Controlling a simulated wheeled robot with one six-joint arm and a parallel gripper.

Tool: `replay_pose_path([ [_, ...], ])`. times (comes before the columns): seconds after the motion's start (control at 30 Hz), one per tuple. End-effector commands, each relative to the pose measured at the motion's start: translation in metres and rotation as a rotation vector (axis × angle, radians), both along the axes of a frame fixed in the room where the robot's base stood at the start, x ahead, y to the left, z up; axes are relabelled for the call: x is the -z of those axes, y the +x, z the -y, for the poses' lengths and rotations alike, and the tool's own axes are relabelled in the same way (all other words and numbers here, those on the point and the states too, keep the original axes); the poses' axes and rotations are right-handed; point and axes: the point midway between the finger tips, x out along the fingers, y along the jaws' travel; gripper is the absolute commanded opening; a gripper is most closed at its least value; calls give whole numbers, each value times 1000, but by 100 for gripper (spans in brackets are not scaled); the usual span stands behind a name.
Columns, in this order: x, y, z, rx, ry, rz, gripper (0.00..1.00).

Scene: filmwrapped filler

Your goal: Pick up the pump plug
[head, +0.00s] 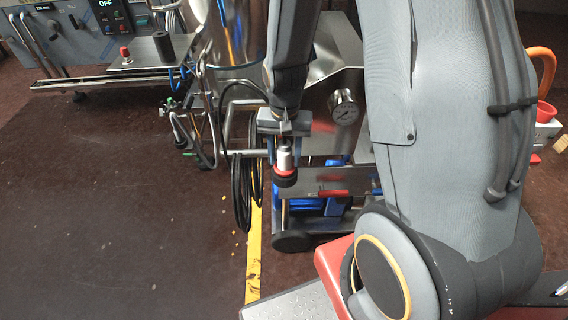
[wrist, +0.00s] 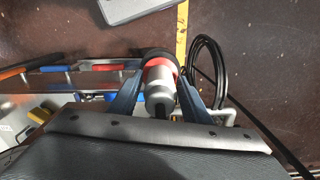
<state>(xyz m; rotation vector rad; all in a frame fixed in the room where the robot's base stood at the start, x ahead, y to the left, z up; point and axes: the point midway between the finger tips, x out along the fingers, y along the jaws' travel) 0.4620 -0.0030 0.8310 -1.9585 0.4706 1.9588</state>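The pump plug (head: 286,159) is a silver cylinder with a red ring and a black end. In the head view it points downward below my gripper (head: 285,158), in front of the wheeled pump cart. In the wrist view the plug (wrist: 159,84) lies between the two blue-grey fingers of my gripper (wrist: 160,82). The fingertips appear to touch it on both sides near the red ring. The black end faces away from the wrist. The exact contact is partly hidden by the plug.
The steel pump cart (head: 328,177) with a pressure gauge (head: 343,107) stands behind the plug. A coiled black cable (head: 241,190) hangs at its left. A yellow line (head: 253,255) runs along the floor. The brown floor (head: 120,210) at left is clear. A bench (head: 125,67) stands back left.

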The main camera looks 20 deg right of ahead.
Motion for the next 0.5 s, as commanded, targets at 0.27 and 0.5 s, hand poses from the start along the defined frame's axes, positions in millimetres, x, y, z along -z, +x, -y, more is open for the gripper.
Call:
replay_pose_path([
  [0.27, 0, 0, 0, 0, 0, 1, 2],
  [0.5, -1, 0, 0, 0, 0, 1, 2],
])
